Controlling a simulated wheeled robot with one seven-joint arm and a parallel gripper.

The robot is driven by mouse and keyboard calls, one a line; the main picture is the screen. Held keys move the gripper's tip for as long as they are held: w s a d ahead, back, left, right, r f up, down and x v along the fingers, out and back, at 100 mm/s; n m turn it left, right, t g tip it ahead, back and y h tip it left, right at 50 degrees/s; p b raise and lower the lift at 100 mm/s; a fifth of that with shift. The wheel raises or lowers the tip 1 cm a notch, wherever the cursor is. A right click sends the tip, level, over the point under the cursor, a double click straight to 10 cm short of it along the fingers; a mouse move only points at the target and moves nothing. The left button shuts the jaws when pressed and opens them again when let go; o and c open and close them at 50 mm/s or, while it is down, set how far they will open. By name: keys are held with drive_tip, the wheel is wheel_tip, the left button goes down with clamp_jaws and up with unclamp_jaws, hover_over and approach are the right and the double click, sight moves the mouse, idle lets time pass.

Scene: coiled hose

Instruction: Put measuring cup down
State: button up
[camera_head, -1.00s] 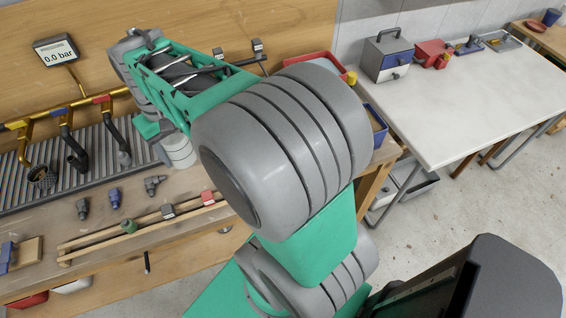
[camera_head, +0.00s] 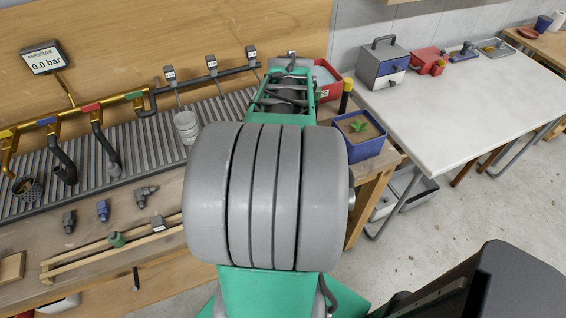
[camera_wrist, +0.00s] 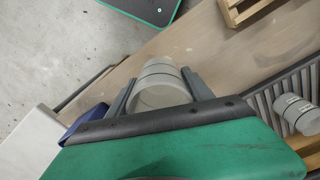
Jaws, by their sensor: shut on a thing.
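The measuring cup (camera_wrist: 161,86) is a pale grey, see-through cylinder with dark bands. In the wrist view my gripper (camera_wrist: 160,92) is shut on it, with one dark finger on each side. Brown bench top (camera_wrist: 225,60) shows behind the cup; I cannot tell whether the cup touches it. In the head view my arm hides the cup and fingers. A similar pale banded cylinder (camera_head: 187,127) stands on the ribbed metal tray (camera_head: 130,150), and it also shows at the right of the wrist view (camera_wrist: 298,115).
A blue planter (camera_head: 361,147) with a green plant and a red bin (camera_head: 327,84) stand at the bench's right end. Hose fittings (camera_head: 103,211) and a wooden rail (camera_head: 85,257) lie in front of the tray. A white table (camera_head: 450,115) stands to the right.

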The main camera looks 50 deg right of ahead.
drive_tip(key=w+d+f, duration=0.1)
drive_tip(key=f, duration=0.1)
drive_tip(key=w+d+f, duration=0.1)
drive_tip(key=w+f, duration=0.1)
drive_tip(key=w+d+f, duration=0.1)
drive_tip(key=f, duration=0.1)
drive_tip(key=shift+w+d+f, duration=0.25)
drive_tip(key=shift+w+d, duration=0.1)
drive_tip(key=shift+d, duration=0.05)
drive_tip(key=shift+f, duration=1.65)
drive_tip(key=o, duration=1.6)
wheel_tip(320, 180, up, 12)
drive_tip(key=w+a+r+n+t, duration=0.1)
drive_tip(key=w+a+n, duration=0.1)
drive_tip(key=w+a, duration=0.35)
drive_tip(key=w+a+r+n, duration=0.2)
drive_tip(key=a+n, duration=0.1)
drive_tip(key=a, duration=0.5)
drive_tip(key=a+n, duration=0.2)
drive_tip(key=a, duration=0.4)
drive_tip(key=a+n+t, duration=0.1)
drive_tip(key=a+n, duration=0.1)
drive_tip(key=a, duration=0.4)
drive_tip(key=a+n+t, duration=0.1)
drive_tip(key=a, duration=0.5)
drive_tip(key=shift+s+a+f+n, duration=0.1)
drive_tip(key=shift+s+f+n, duration=0.15)
drive_tip(key=shift+n, duration=0.15)
